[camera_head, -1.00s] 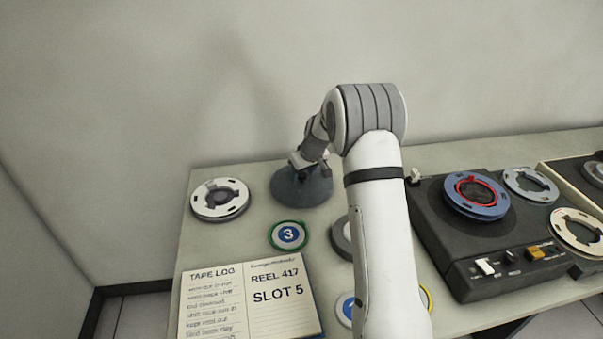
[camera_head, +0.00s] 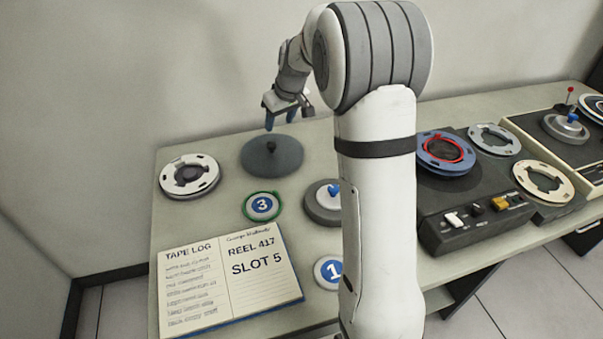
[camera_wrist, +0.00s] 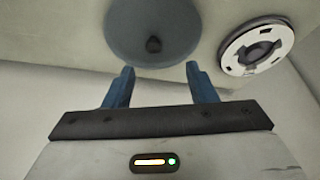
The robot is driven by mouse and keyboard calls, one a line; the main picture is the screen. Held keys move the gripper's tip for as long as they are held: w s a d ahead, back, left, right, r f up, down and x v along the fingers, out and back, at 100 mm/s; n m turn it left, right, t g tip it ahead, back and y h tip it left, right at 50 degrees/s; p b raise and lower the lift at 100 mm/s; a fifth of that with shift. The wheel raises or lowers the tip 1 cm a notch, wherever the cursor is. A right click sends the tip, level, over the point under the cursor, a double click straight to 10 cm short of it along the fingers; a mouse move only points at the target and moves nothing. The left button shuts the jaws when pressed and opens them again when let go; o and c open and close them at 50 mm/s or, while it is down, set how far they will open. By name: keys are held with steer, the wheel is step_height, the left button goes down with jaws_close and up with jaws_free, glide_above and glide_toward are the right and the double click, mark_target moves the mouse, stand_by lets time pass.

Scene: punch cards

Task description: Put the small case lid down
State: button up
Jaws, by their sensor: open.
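The small case lid is a round, dark grey-blue disc (camera_head: 272,158) with a black knob in its middle. It lies flat on the table (camera_head: 225,148) near the back left. It also shows in the wrist view as a blue-grey disc (camera_wrist: 190,35) with a dark knob at its centre. My gripper (camera_head: 281,119) is open and empty, above the lid and apart from it. In the wrist view my two blue fingertips (camera_wrist: 160,68) are spread wide, with the lid's knob beyond them.
A white reel (camera_head: 189,178) lies left of the lid. In front are a badge marked 3 (camera_head: 263,206), a grey round case with a blue knob (camera_head: 322,212), a badge marked 1 (camera_head: 327,272) and an open tape log (camera_head: 255,300). A tape deck (camera_head: 470,225) stands to the right.

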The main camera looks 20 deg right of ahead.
steer(key=s+a+r+m+g+h, duration=0.1)
steer(key=s+m, duration=0.3)
steer(key=s, duration=3.1)
steer(key=shift+s+a+r+h, duration=0.3)
steer(key=shift+s+a+r, duration=0.05)
steer(key=shift+a+r, duration=0.15)
steer(key=shift+r, duration=0.15)
steer(key=shift+r+p, duration=0.25)
steer(key=shift+p, duration=0.1)
